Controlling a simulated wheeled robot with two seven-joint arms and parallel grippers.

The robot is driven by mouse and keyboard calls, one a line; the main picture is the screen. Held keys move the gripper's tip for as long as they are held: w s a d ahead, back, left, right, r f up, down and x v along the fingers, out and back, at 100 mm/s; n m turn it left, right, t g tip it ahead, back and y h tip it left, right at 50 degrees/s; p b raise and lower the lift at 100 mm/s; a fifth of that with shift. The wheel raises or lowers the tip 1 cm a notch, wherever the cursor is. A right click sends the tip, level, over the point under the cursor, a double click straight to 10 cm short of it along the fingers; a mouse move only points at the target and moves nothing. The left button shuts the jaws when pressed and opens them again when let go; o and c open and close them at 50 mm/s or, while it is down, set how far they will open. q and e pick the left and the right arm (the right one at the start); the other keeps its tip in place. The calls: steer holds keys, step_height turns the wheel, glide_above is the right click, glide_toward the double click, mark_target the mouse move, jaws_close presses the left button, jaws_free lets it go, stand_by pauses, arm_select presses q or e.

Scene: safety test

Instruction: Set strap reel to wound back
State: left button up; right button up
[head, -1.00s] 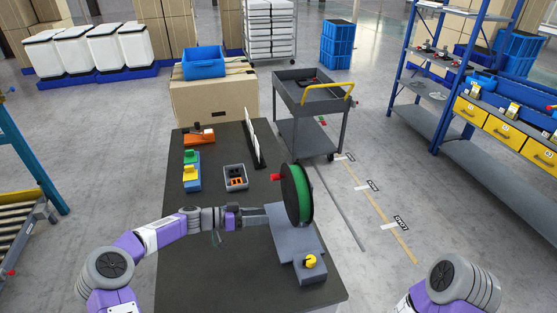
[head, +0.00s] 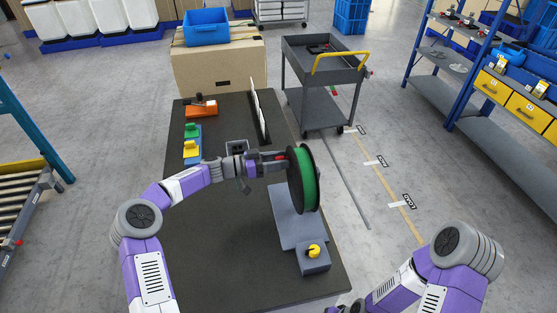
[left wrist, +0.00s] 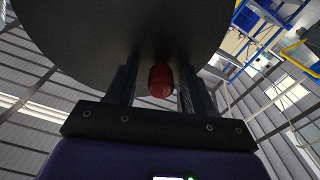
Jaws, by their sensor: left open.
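The strap reel (head: 308,178) is a black-flanged disc with green strap wound on it, upright on a grey stand (head: 291,222) on the dark table. A red crank knob (left wrist: 160,81) sticks out from its left face. My left gripper (head: 278,163) is at the reel's left side at the height of the knob. In the left wrist view my left gripper (left wrist: 157,78) is open, with the knob between its two fingers and a gap on both sides. The fingertips are close to the flange; contact cannot be told.
A yellow knob on a grey box (head: 314,255) stands at the stand's front. Green and yellow blocks (head: 192,143), an orange-and-black tool (head: 200,107) and a white upright rack (head: 260,118) lie farther back. A grey cart (head: 323,75) is beyond. The table's front left is clear.

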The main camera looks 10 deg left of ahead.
arm_select(q)
jaws_close()
stand_by(0.3)
steer(key=shift+w+a, duration=0.1)
